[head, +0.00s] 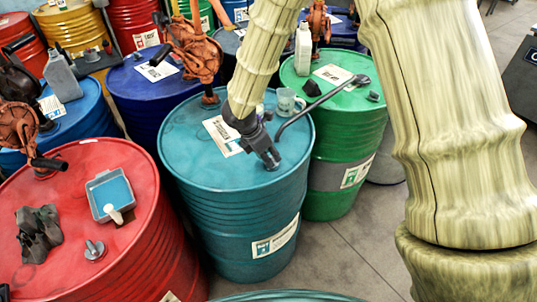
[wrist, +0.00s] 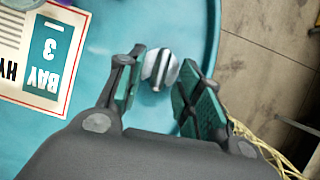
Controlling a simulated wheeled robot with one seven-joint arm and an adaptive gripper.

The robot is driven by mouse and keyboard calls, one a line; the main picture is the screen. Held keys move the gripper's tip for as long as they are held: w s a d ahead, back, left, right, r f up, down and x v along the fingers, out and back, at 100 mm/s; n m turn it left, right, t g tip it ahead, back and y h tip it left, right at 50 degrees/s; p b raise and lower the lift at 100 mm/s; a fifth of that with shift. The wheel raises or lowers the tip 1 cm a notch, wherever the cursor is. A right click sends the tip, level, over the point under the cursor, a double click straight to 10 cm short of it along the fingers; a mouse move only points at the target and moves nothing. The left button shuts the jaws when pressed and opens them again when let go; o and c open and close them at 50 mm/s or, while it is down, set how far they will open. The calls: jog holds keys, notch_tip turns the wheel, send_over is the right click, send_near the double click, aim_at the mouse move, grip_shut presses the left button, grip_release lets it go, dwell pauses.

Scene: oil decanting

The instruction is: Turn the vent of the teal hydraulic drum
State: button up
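The teal hydraulic drum (head: 235,225) stands in the middle of the head view, with a paper label on its lid. Its vent, a small silver round cap with a raised bar (wrist: 160,68), shows in the wrist view on the teal lid near the rim. My gripper (head: 271,160) points down at the lid's right part and hides the vent in the head view. In the wrist view my gripper (wrist: 160,85) is open, one finger on each side of the vent. No contact shows between fingers and vent; I cannot tell the fingertips' height above the lid.
A red drum (head: 140,230) at the left bears a blue-filled tray (head: 110,195) and dark gloves (head: 38,232). A green drum (head: 345,140) stands behind right. A clear mug (head: 288,102) and a bent grey rod (head: 315,106) are close to my gripper. More drums crowd the back; floor is free at right.

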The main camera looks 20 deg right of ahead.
jog(key=shift+d+f, duration=0.1)
jog(key=shift+f, duration=0.25)
grip_shut()
jog(key=shift+m, duration=0.3)
jog(key=m+p, duration=0.1)
jog(key=m+g+p, duration=0.1)
jog(key=shift+w+r+m, duration=0.1)
jog(key=shift+w+m, duration=0.1)
jog(key=shift+m, duration=0.1)
jog(key=m+g+p, duration=0.1)
jog(key=m+g, duration=0.1)
jog(key=m, duration=0.3)
jog(key=shift+w+p, duration=0.2)
jog(key=shift+p, duration=0.1)
jog(key=m+g, duration=0.1)
jog(key=m, duration=0.2)
jog(key=m+g+y, duration=0.1)
jog(key=m, duration=0.1)
jog(key=shift+w+d+m, duration=0.15)
jog(key=shift+w+m, duration=0.05)
jog(key=shift+m, duration=0.2)
jog(key=shift+d+f+m+g+y, duration=0.15)
jog(key=shift+m+y, duration=0.25)
jog(key=shift+m, duration=0.55)
jog(key=shift+d+f+m+g+y, duration=0.1)
jog(key=shift+m+g+y, duration=0.25)
jog(key=shift+m, duration=0.6)
